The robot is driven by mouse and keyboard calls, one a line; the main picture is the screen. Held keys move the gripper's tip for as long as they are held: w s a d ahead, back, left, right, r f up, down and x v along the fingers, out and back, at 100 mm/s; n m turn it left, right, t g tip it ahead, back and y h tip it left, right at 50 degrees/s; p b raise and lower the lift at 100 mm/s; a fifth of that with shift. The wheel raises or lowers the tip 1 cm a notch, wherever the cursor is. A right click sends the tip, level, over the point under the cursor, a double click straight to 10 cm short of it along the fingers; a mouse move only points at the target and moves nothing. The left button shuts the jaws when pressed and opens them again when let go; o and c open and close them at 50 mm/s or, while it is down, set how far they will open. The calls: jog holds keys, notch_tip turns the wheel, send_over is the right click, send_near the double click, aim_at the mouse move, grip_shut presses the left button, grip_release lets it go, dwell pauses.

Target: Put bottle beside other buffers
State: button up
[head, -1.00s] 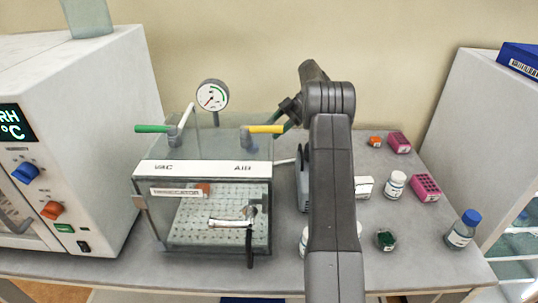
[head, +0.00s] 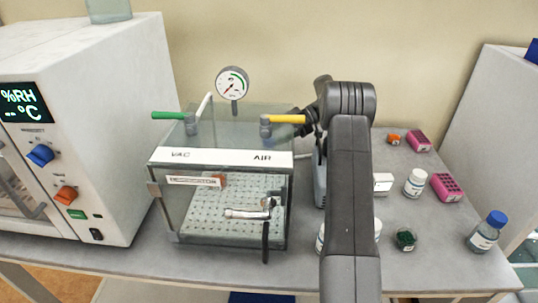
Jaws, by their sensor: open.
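A clear bottle with a blue cap (head: 486,232) stands upright near the right end of the bench. A white capped bottle (head: 415,184) stands farther back, left of it. White round tops (head: 378,228) show partly behind my arm, so I cannot tell what they are. I cannot tell which of these is the bottle meant, and no group is clearly marked as buffers. My arm rises through the middle of the view and bends away toward the back. My gripper is hidden behind the arm and the desiccator's top.
A clear desiccator box (head: 220,210) with a gauge (head: 232,84) stands left of my arm. A white oven (head: 90,120) fills the left. Pink racks (head: 447,188), a green-filled jar (head: 405,240) and a white box (head: 382,183) sit at right. A grey cabinet stands far right.

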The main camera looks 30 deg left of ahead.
jog(key=p+x, duration=0.2)
jog(key=x, duration=0.3)
jog(key=shift+s+f, duration=0.1)
jog(key=shift+s, duration=0.15)
jog(key=shift+s+a+f, duration=0.1)
jog(key=shift+s+f, duration=0.05)
jog(key=shift+f, duration=0.05)
grip_shut()
